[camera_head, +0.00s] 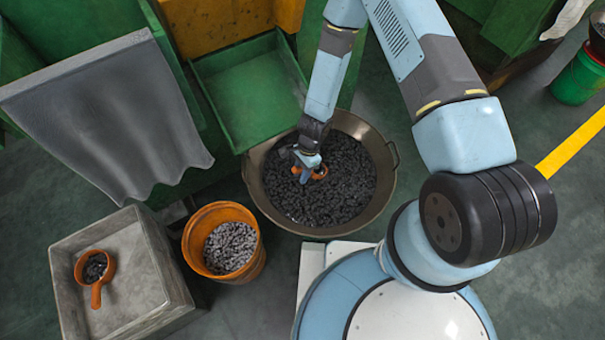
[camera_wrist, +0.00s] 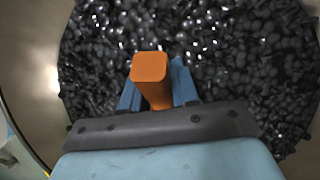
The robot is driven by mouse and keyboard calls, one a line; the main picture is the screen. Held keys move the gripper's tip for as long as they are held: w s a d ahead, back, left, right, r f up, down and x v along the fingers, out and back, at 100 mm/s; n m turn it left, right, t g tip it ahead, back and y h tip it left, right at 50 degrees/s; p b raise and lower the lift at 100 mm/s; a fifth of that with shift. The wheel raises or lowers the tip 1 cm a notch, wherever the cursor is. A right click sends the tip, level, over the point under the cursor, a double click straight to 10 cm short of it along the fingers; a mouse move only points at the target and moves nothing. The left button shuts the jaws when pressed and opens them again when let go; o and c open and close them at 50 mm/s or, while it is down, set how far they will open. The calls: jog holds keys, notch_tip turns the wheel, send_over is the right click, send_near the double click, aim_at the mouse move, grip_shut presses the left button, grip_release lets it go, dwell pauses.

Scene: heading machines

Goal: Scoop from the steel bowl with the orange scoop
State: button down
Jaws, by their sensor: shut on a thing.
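The steel bowl (camera_head: 383,206) is wide, with side handles, and holds many small dark metal pieces; its rim also shows in the wrist view (camera_wrist: 32,70). My gripper (camera_head: 307,172) is over the left middle of the bowl, low at the pieces. It is shut on the orange scoop (camera_head: 319,173). In the wrist view the scoop's handle (camera_wrist: 150,70) stands between the blue fingers. The scoop's cup is mostly hidden, so I cannot tell whether it holds pieces or how deep it sits.
A second orange scoop (camera_head: 97,293) with dark pieces lies in a grey bin (camera_head: 140,262) at lower left. An orange bucket (camera_head: 190,240) of grey pieces stands beside it. A green tray (camera_head: 240,85) borders the bowl behind. A green bucket (camera_head: 575,80) is far right.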

jog(key=shift+t+h, duration=0.5)
jog(key=shift+h, duration=0.4)
jog(key=shift+s+a+r, duration=0.2)
jog(key=shift+a+r, duration=0.05)
jog(key=shift+r, duration=1.85)
jog(key=shift+s+a+r, duration=0.15)
jog(key=shift+a+r, duration=0.1)
jog(key=shift+r, duration=1.9)
jog(key=shift+s+a+r, duration=0.2)
jog(key=shift+a+r, duration=0.05)
jog(key=shift+r, duration=1.85)
